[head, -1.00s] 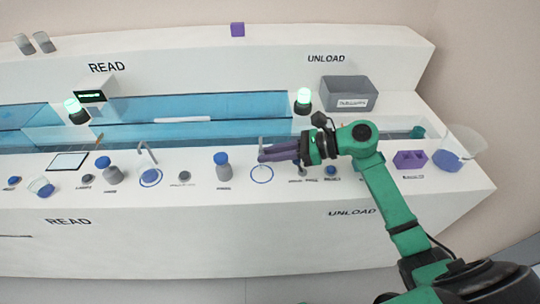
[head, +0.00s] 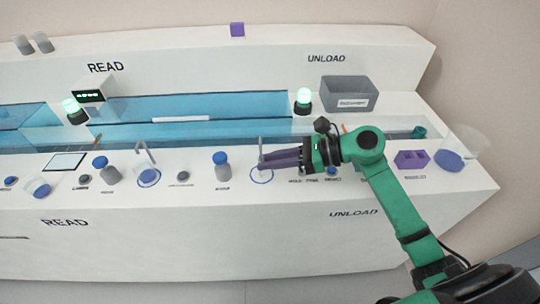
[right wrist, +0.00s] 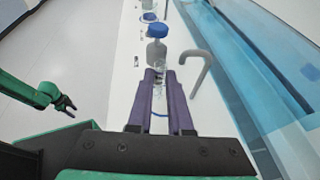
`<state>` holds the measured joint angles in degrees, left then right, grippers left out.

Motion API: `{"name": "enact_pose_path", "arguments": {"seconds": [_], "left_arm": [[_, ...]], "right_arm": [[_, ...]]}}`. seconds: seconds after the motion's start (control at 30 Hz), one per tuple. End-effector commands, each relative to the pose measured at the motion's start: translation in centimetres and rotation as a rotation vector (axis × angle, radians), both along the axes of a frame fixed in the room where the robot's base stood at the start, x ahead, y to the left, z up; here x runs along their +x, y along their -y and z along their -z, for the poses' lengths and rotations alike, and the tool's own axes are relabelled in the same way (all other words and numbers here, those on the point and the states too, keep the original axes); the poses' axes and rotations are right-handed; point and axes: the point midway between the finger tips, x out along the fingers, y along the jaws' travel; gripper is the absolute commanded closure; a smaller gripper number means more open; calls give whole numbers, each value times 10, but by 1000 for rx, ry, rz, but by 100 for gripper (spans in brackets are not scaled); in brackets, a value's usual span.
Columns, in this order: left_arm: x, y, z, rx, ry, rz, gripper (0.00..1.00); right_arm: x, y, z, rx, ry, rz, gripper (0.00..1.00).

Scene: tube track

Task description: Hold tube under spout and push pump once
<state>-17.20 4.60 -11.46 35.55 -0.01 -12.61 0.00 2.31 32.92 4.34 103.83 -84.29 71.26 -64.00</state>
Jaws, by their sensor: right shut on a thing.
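My right gripper (head: 264,162) has purple fingers and points left over the blue ring (head: 262,177) on the counter. In the right wrist view its fingers (right wrist: 159,88) are shut on a clear tube (right wrist: 161,76). The grey hooked spout (right wrist: 201,66) stands just right of the tube there. I cannot tell whether the tube is exactly below its tip. A grey bottle with a blue top (head: 222,166), perhaps the pump, stands left of the ring; it also shows beyond the fingers (right wrist: 157,48). My left gripper (right wrist: 66,105) shows small at the left; its jaws are unclear.
A second hooked spout with a blue ring (head: 149,177) and another blue-topped bottle (head: 110,172) stand further left. A purple rack (head: 412,160) and clear funnel-like bowl (head: 470,143) are at the right.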

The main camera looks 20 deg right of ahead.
Motion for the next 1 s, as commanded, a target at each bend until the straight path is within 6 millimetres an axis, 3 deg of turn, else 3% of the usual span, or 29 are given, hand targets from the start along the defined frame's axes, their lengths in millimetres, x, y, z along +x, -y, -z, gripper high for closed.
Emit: {"name": "enact_pose_path", "arguments": {"seconds": [0.53,1.0], "left_arm": [[0,0,10,0,0,0,50],[0,0,6,0,0,0,50]], "right_arm": [[-33,-8,0,0,0,0,100],[-40,-10,-9,-1,2,0,100]]}}
